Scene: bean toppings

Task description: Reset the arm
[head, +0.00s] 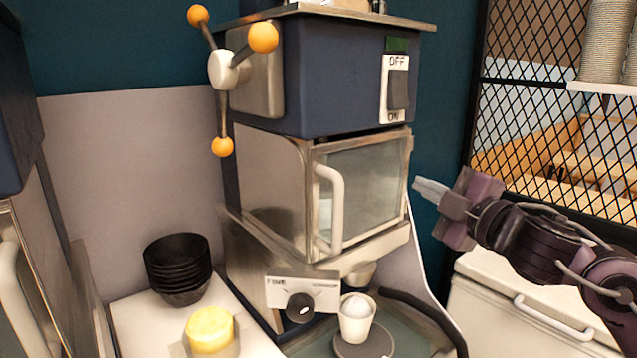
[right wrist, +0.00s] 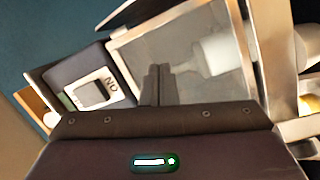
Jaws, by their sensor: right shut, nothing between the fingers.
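My right gripper (head: 430,189) is at the right of the head view, raised beside the machine's glass door, with its fingers together and nothing between them. In the right wrist view its fingers (right wrist: 155,85) point toward the machine's glass door (right wrist: 185,60). Whether they touch the machine I cannot tell, but in the head view they look apart from it. My left gripper is not in view.
The blue machine (head: 335,75) has an OFF/ON switch (head: 396,88), a closed glass door (head: 365,185) and a knob (head: 300,307). A white cup (head: 356,325) stands below. Stacked black bowls (head: 178,265) and a yellow item (head: 210,328) are at left. A wire mesh (head: 550,110) is behind my right arm.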

